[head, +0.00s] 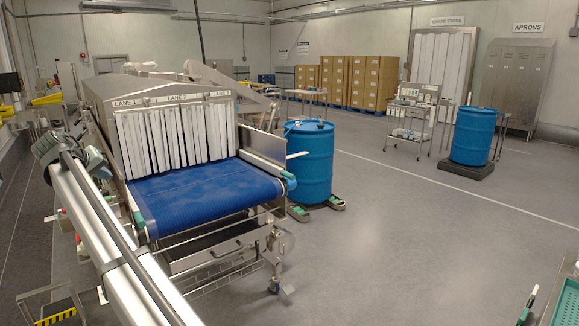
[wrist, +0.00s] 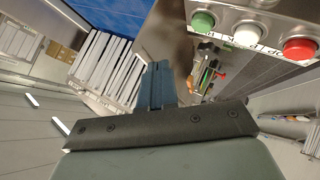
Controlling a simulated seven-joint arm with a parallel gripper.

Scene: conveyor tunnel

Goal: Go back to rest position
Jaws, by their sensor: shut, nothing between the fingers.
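My gripper (wrist: 157,85) shows in the wrist view with its two blue-grey fingers together and nothing held between them. In that view it points toward the conveyor, below and left of a steel button panel (wrist: 260,15) with green, white and red buttons. The fingertips appear apart from the panel, though the distance is hard to judge. In the head view my arm crosses the lower left, and I cannot make out the gripper there.
The conveyor's blue belt (head: 205,195) runs out of a steel tunnel with a white strip curtain (head: 175,138). Blue drums (head: 308,165) stand on the right. A green tray (head: 567,303) is at the lower right edge. Open floor (head: 410,240) lies between.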

